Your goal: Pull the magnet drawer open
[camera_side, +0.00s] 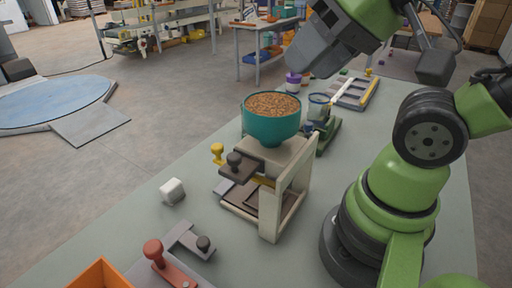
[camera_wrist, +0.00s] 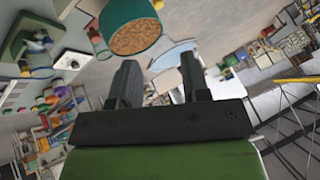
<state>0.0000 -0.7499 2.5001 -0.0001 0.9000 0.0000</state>
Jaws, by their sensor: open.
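The sack filler has a teal hopper (camera_side: 272,125) full of brown grain, on a cream stand (camera_side: 290,200). The hopper also shows in the wrist view (camera_wrist: 118,12); the slide does not.
A white cube (camera_side: 172,191) lies left of the filler. A green device (camera_side: 327,132) and a tray (camera_side: 354,92) stand behind. The table left of the filler is mostly clear.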

